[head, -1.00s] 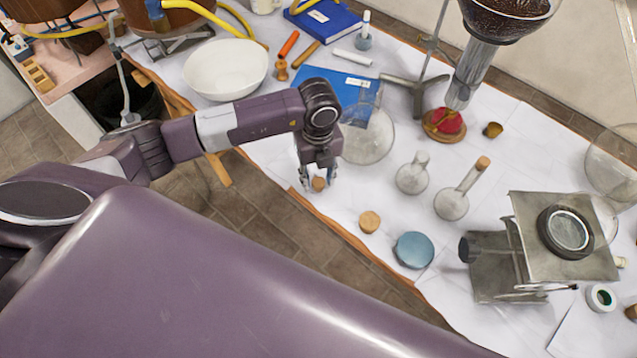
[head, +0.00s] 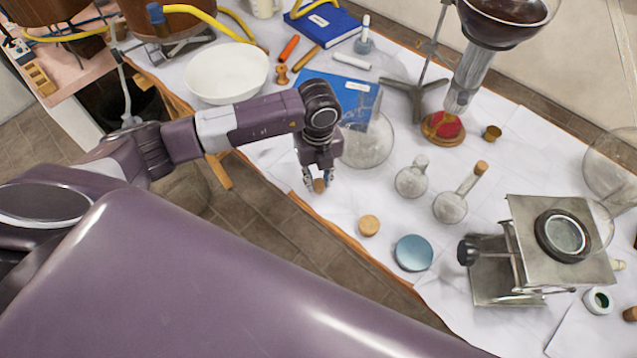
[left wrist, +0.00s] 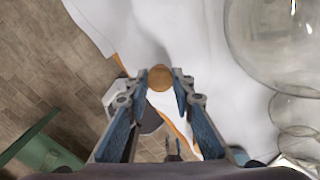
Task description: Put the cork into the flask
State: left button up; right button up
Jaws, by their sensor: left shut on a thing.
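My left gripper (head: 319,183) is shut on a small brown cork (head: 319,186) at the front edge of the white-covered table. In the left wrist view the cork (left wrist: 160,77) sits between the two fingertips of the left gripper (left wrist: 161,80). To its right in the head view stand a small round glass flask with a short neck (head: 410,183) and a round flask with a long slanting neck (head: 450,208). The long neck has a brown cork-like top (head: 481,167); the short neck's opening is too small to judge. My right gripper is out of view.
A round cork-coloured disc (head: 369,225) and a blue round dish (head: 413,253) lie near the front edge. A large clear glass vessel (head: 368,145) stands right behind the gripper. A metal lab jack (head: 505,290) is at the right, and a white bowl (head: 226,72) at the back left.

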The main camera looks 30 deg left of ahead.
pick_arm(q)
jog(key=shift+r+p, duration=0.8)
jog(key=shift+r, duration=0.5)
